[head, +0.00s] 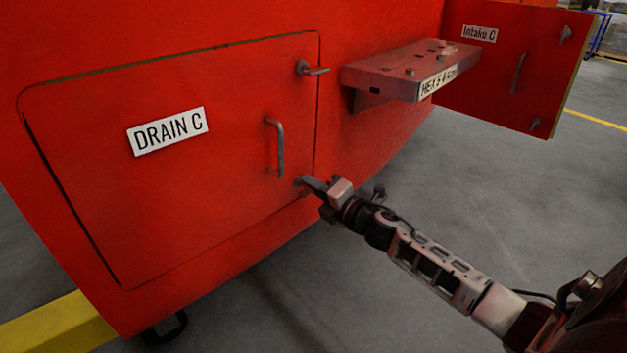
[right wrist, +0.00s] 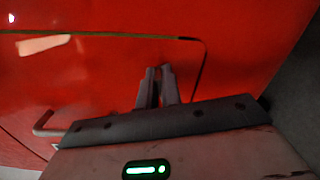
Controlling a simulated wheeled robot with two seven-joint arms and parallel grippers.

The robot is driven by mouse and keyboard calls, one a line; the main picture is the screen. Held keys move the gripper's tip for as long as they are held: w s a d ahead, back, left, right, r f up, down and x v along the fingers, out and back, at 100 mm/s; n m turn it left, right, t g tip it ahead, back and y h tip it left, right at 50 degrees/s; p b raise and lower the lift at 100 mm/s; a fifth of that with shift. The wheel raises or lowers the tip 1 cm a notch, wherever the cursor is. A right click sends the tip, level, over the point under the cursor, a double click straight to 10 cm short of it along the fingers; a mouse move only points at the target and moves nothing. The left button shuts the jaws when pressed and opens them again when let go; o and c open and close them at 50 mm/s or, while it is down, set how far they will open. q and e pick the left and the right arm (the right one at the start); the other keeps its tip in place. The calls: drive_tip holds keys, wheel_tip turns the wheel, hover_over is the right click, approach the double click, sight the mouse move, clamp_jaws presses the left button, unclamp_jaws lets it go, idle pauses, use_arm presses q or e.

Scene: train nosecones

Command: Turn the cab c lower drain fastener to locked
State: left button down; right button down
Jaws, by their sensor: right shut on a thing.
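The red hatch labelled DRAIN C (head: 230,210) fills the left of the head view and looks closed in its frame. Its upper fastener (head: 312,69) is a small grey handle at the upper right corner, pointing right. The lower fastener (head: 301,183) is at the lower right edge and is mostly hidden by my right gripper (head: 308,186). The right gripper is shut on this lower fastener. In the right wrist view my gripper's fingers (right wrist: 157,85) are close together near the hatch corner, and the fastener between them cannot be made out. My left gripper is not in view.
A grey pull handle (head: 277,146) stands out from the hatch just above the gripper. A red shelf (head: 410,70) with hex fasteners juts out at upper right. The Intake C door (head: 500,75) stands open behind it. Grey floor lies clear at right.

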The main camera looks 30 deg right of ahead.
drive_tip(key=shift+m+p, duration=0.3)
drive_tip(key=shift+m, duration=0.5)
drive_tip(key=shift+f+m+p, duration=0.1)
drive_tip(key=shift+m+p, duration=0.25)
drive_tip(key=shift+m, duration=0.75)
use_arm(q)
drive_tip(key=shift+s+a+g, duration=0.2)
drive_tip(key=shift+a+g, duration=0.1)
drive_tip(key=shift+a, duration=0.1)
use_arm(e)
drive_tip(key=shift+f, duration=0.1)
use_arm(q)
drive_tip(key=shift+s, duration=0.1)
use_arm(e)
drive_tip(key=c, duration=1.6)
unclamp_jaws()
